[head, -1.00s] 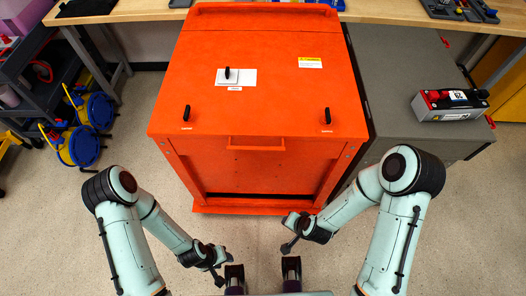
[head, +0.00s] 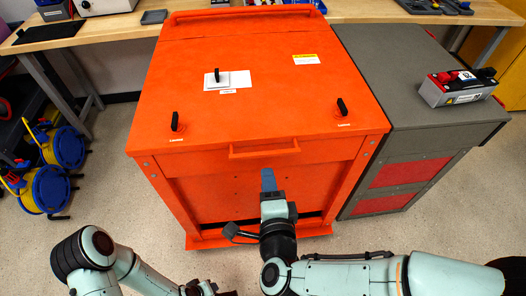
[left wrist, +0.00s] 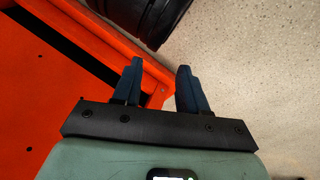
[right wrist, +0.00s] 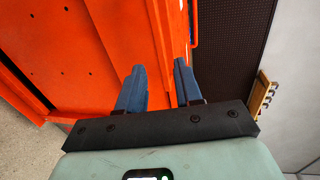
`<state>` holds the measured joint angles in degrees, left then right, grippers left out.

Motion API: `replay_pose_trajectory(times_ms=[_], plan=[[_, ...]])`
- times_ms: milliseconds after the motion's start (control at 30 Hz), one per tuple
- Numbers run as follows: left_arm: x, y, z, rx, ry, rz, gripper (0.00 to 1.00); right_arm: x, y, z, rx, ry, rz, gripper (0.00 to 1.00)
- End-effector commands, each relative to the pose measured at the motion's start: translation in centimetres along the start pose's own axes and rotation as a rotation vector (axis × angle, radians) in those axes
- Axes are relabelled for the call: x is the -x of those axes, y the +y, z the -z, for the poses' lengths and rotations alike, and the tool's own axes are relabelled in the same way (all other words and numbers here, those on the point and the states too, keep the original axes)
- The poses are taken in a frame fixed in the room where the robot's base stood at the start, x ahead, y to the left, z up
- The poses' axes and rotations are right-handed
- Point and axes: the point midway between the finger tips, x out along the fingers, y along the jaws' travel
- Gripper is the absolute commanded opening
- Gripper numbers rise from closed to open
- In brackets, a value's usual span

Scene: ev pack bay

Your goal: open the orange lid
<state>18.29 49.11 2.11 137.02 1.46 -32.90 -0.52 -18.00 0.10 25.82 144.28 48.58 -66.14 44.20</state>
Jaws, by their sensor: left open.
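The orange lid (head: 250,105) is down on the orange cabinet (head: 225,190). A bar handle (head: 264,150) runs along its front edge. Black upright latches stand at its front left (head: 175,121) and front right (head: 342,106), and a black knob (head: 217,75) stands on a white plate. My right gripper (head: 268,178) is in front of the cabinet, just below the handle and apart from it. Its fingers are apart and empty in the right wrist view (right wrist: 159,68). My left gripper is open and empty in the left wrist view (left wrist: 159,67), low beside the cabinet's orange frame.
A grey cabinet (head: 395,75) stands against the right side, with a red-and-black battery unit (head: 458,88) on top. A wooden bench (head: 125,27) runs behind. Blue-and-yellow reels (head: 45,188) stand at the left. The floor in front is clear.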

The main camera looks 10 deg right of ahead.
Motion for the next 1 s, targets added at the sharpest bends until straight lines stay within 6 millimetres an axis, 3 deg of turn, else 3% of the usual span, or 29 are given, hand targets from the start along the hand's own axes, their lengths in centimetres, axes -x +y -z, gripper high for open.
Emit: replay_pose_trajectory(times_ms=[200,400,600,900,933,1000], plan=[[-1.3,-0.5,1.3,0.004,0.039,0.004,0.43,-5.2,0.2,0.1,-0.001,0.004,-0.002,0.35],[-1.8,-0.7,2.1,0.006,0.061,0.007,0.43,-8.6,0.2,0.1,0.000,0.002,0.000,0.35],[-2.1,-1.0,1.7,0.009,0.050,0.012,0.43,-10.3,0.1,0.1,0.001,0.002,0.000,0.35],[-2.1,-1.1,1.6,0.010,0.048,0.013,0.43,-10.5,0.0,0.1,0.002,0.001,0.000,0.35],[-2.1,-1.1,1.6,0.010,0.048,0.013,0.43,-10.5,0.0,0.1,0.002,0.001,0.000,0.32],[-2.1,-1.1,1.6,0.010,0.048,0.013,0.43,-10.5,0.0,0.1,0.002,0.001,0.000,0.09]])
